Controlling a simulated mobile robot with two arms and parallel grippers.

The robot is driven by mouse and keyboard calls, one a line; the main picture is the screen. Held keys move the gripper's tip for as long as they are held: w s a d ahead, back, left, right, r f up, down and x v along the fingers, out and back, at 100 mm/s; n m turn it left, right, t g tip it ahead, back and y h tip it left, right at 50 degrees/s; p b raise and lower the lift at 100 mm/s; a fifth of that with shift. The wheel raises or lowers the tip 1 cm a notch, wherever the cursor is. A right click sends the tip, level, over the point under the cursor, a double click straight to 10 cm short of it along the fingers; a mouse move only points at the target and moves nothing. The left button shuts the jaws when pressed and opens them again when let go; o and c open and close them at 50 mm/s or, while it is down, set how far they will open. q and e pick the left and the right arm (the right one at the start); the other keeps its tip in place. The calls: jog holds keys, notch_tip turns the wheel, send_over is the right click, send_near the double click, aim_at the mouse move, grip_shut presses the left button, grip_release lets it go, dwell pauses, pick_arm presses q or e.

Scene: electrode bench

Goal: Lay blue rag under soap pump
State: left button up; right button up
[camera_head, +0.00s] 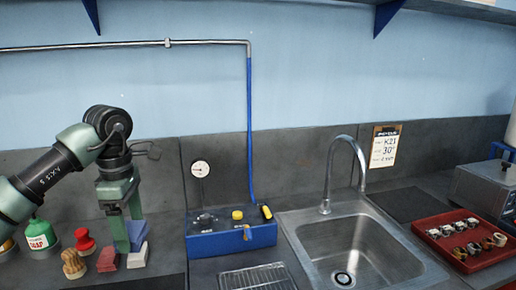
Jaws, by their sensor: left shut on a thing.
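The soap pump (41,238), a green bottle with a white label and red lettering, stands at the far left of the counter, partly behind my left arm. My left gripper (124,248) points down at the left of the counter, to the right of the pump. It is shut on a folded blue piece (138,231) that looks like the blue rag; its finger hides part of it. Whether the rag touches the things below is unclear. My right gripper is not in view.
A wooden-knobbed brush (73,265), a red-knobbed piece (85,241), a red block (107,260) and a pale block (138,257) crowd around the gripper. A blue control box (231,241) stands right, then a sink (350,250) and a red tray (430,232).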

aim_at(137, 232)
pick_arm(q)
jog(key=f+m, duration=0.1)
jog(key=d+f+m, duration=0.1)
jog(key=f+m, duration=0.1)
jog(key=f, duration=0.1)
jog(key=shift+s+d, duration=0.25)
jog(key=s+d+f+m, duration=0.2)
jog(key=s+f+m, duration=0.2)
jog(key=s+m, duration=0.1)
jog(key=s+d+f+m, duration=0.3)
jog(key=s+f+m, duration=0.1)
jog(key=s+m, duration=0.2)
jog(key=s+d+f+m, duration=0.2)
jog(key=s+f+m, duration=0.2)
jog(key=s, duration=0.3)
jog(key=shift+s+d+m, duration=0.2)
jog(key=shift+s+m, duration=0.15)
jog(key=shift+m, duration=0.45)
jog(key=shift+f, duration=0.1)
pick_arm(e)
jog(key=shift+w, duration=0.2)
pick_arm(q)
jog(key=shift+w, duration=0.1)
